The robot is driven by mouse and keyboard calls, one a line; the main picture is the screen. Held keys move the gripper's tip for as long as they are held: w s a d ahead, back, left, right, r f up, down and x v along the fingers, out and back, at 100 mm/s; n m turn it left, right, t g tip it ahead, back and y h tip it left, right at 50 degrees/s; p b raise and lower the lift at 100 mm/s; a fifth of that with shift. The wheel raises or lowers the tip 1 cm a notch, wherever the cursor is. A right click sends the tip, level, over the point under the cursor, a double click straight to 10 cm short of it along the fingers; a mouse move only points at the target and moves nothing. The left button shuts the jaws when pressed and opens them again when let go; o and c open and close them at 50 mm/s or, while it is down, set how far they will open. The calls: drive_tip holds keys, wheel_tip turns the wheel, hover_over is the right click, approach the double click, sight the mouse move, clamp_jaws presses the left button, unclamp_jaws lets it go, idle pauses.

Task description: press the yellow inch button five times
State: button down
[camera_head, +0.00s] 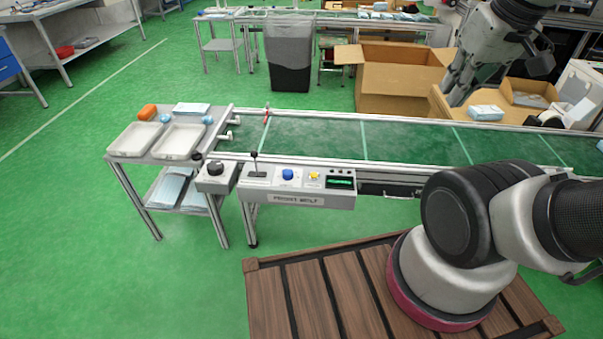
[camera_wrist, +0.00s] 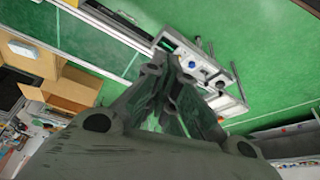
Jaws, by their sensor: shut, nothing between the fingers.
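The yellow button (camera_head: 314,176) sits on a grey control panel (camera_head: 270,198) at the front edge of the conveyor, between a blue knob (camera_head: 288,174) and a dark green-lit display (camera_head: 341,182). My gripper (camera_head: 456,92) is at the upper right of the head view, well away from the button and above the far side of the conveyor. Its fingers are shut and empty. In the wrist view my gripper (camera_wrist: 176,68) covers part of the panel (camera_wrist: 219,83). The blue knob (camera_wrist: 192,65) shows there, but I cannot make out the yellow button.
A black-knobbed box (camera_head: 214,178) and an upright lever (camera_head: 254,160) stand left of the button. Two white trays (camera_head: 135,139) lie on the left table. Open cardboard boxes (camera_head: 395,78) stand behind the green conveyor belt (camera_head: 400,140). The belt is clear.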

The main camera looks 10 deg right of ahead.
drive_tip(key=w+a+f+n+t, duration=0.1)
drive_tip(key=w+f+n, duration=0.1)
drive_tip(key=w, duration=0.5)
drive_tip(key=w+a+f+n, duration=0.1)
drive_tip(key=w+f, duration=0.2)
drive_tip(key=w, duration=0.5)
drive_tip(key=n+t+y, duration=0.3)
drive_tip(key=n+y, duration=0.1)
drive_tip(key=n, duration=0.7)
hover_over(312, 176)
wheel_tip(312, 176, down, 30)
drive_tip(key=shift+w+f, duration=0.1)
drive_tip(key=shift+f, duration=4.35)
drive_tip(key=shift+f, duration=0.2)
